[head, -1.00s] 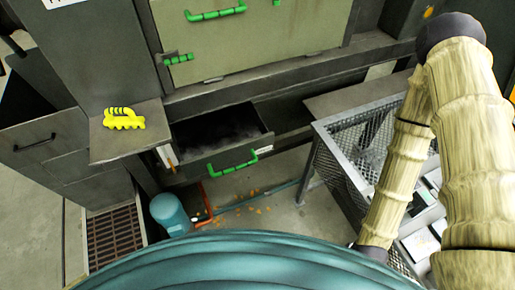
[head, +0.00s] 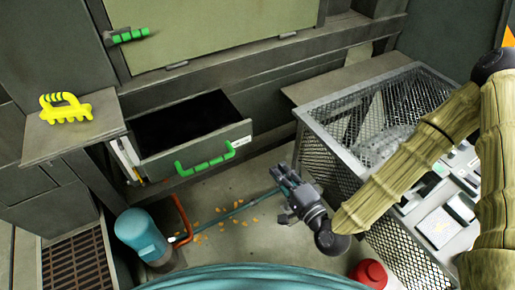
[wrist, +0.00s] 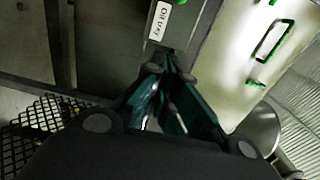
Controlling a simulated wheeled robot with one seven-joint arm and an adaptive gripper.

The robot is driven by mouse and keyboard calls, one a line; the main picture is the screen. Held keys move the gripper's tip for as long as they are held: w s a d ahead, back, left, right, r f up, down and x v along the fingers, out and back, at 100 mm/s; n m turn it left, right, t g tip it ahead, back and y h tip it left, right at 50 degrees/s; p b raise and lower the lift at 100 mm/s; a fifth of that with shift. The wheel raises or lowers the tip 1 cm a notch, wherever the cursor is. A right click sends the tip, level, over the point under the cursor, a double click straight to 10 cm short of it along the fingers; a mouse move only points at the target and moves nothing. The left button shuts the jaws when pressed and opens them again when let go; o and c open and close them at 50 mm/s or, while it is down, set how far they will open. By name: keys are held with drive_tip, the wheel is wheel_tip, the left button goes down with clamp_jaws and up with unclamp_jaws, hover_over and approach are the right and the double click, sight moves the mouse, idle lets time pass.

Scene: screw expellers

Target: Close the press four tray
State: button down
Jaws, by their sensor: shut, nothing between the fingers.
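The press tray (head: 195,140) is a grey drawer with a green handle (head: 207,160), pulled out below the pale green press door (head: 210,30) in the head view. Its inside looks dark. A small label is on its front, too small to read. My gripper (head: 283,175) is to the right of the tray and apart from its handle, in front of the mesh bin. In the wrist view my gripper (wrist: 160,72) has its fingers together and empty. A grey panel labelled "Oil tray" (wrist: 160,20) is beyond the fingertips.
A mesh bin (head: 312,140) stands close at the right of my gripper. A blue cylinder (head: 142,235) with an orange-red frame stands on the floor below the tray. A yellow scraper-like tool (head: 66,109) lies on a ledge at left. A red container (head: 370,273) is at lower right.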

drive_tip(key=p+x, duration=0.2)
drive_tip(key=x, duration=1.2)
drive_tip(key=shift+r, duration=0.25)
drive_tip(key=shift+w, duration=0.1)
